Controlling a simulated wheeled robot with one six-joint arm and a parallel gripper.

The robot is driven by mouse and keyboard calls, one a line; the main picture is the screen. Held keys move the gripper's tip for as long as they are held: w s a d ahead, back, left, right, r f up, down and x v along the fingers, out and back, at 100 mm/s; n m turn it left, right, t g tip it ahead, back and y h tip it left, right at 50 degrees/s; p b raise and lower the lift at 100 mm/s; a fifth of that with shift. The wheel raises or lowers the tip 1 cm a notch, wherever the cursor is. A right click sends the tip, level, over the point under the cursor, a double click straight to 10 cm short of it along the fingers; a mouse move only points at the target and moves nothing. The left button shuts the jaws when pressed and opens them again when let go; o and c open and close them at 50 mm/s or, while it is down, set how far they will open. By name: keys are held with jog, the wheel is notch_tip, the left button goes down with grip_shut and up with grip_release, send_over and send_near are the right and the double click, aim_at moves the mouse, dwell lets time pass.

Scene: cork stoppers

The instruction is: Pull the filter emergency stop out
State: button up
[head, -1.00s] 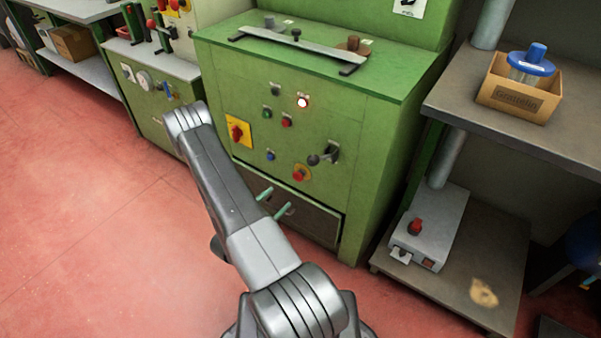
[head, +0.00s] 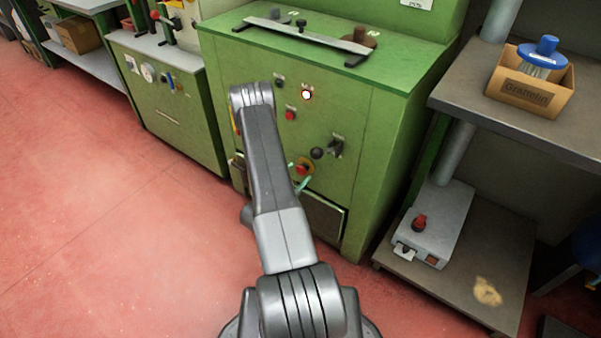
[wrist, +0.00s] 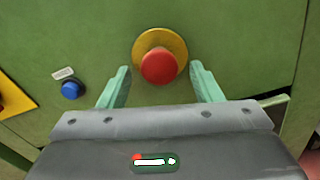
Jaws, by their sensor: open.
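A red mushroom-shaped emergency stop (head: 302,169) on a yellow round plate sits low on the front of the green cabinet. No readable label shows beside it. In the wrist view the red emergency stop (wrist: 158,67) is straight ahead, near the top middle. My gripper (head: 301,186) is close to the cabinet front, just below the button in the head view. Its two teal fingers are spread, one on each side of the button in the wrist view (wrist: 161,84). They hold nothing; whether the tips reach the button's depth is unclear.
A black lever (head: 335,147) projects right of the button. A blue button (wrist: 71,89) is to its left. A red button (head: 290,114) and lit lamp (head: 306,95) are above. A grey box (head: 437,226) with a red knob rests on the lower right shelf. Floor at left is clear.

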jog(key=shift+x, duration=1.35)
jog(key=shift+c, duration=0.5)
grip_shut()
jog(key=shift+s+a+b, duration=0.4)
jog(key=shift+s+b, duration=0.15)
jog(key=shift+s, duration=0.05)
jog(key=shift+o, duration=0.5)
grip_release()
jog(key=shift+s+a, duration=0.1)
jog(key=shift+a, duration=0.05)
jog(key=p+v, duration=0.2)
jog(key=v, duration=1.1)
jog(key=shift+s, duration=0.25)
jog(key=shift+a, duration=0.1)
jog(key=shift+w, duration=0.1)
